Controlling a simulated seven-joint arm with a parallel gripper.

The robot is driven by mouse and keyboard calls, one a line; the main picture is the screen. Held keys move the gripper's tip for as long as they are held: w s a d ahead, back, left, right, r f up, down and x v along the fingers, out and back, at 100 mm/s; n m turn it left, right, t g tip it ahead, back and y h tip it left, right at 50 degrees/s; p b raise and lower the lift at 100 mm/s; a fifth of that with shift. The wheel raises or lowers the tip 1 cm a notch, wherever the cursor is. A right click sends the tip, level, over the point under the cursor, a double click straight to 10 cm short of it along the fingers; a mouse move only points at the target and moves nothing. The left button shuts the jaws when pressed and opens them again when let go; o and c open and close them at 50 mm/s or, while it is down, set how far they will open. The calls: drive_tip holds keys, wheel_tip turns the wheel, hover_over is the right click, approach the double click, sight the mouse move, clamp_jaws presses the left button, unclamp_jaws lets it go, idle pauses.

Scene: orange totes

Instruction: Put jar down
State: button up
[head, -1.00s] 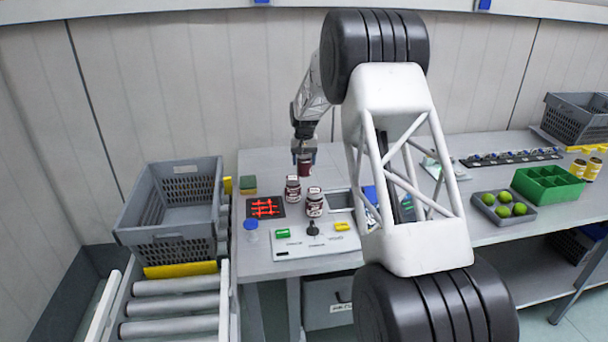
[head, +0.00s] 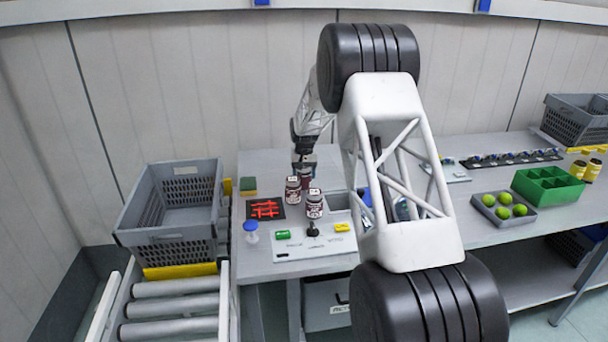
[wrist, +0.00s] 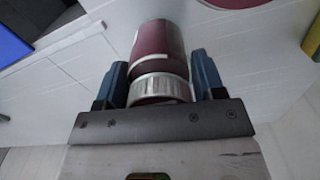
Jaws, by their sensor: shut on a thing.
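My gripper (head: 303,163) is shut on a dark red jar (wrist: 160,58). In the wrist view the two blue fingers press on either side of the jar near its pale ribbed band. In the head view the held jar (head: 306,180) is partly hidden behind two other dark jars with white lids and labels, one at the left (head: 293,190) and one nearer the camera (head: 314,204). I cannot tell whether the held jar touches the table.
A black mat with red pieces (head: 265,208) lies left of the jars. In front is a light panel (head: 300,248) with green and yellow blocks and a dark knob. A grey crate (head: 170,236) stands left. A grey tray with green balls (head: 490,211) and a green box (head: 546,184) are right.

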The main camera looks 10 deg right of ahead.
drive_tip(key=shift+f, duration=0.15)
drive_tip(key=o, duration=1.2)
drive_tip(key=shift+c, duration=0.2)
wheel_tip(320, 180, up, 12)
drive_tip(key=shift+r, duration=0.1)
idle(0.7)
